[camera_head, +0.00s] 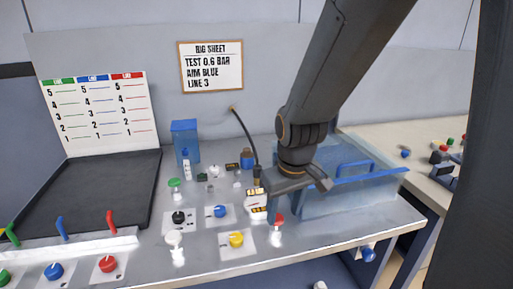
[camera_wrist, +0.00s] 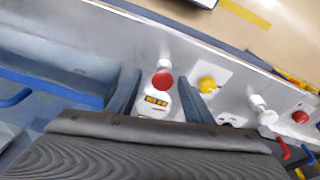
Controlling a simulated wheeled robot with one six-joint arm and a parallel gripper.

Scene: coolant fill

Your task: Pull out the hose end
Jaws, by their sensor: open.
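A thin black hose (camera_head: 244,133) leaves the back panel and curves down to its hose end (camera_head: 256,182), which has a gold-coloured part. The end stands at a white fitting (camera_head: 257,212) with yellow and black markings. My gripper (camera_head: 265,193) is right beside the hose end in the head view, and I cannot tell whether it touches it. In the wrist view my gripper (camera_wrist: 160,90) is open, its two dark fingers apart on either side of the white fitting (camera_wrist: 157,104). The hose itself cannot be made out there.
A red-topped valve (camera_head: 278,222) stands just right of the fitting, with blue (camera_head: 221,211) and yellow (camera_head: 236,240) knobs to the left. A translucent blue tray (camera_head: 345,195) lies to the right under my arm. A sign (camera_head: 211,66) reads "TEST 0.6 BAR, AIM BLUE, LINE 3".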

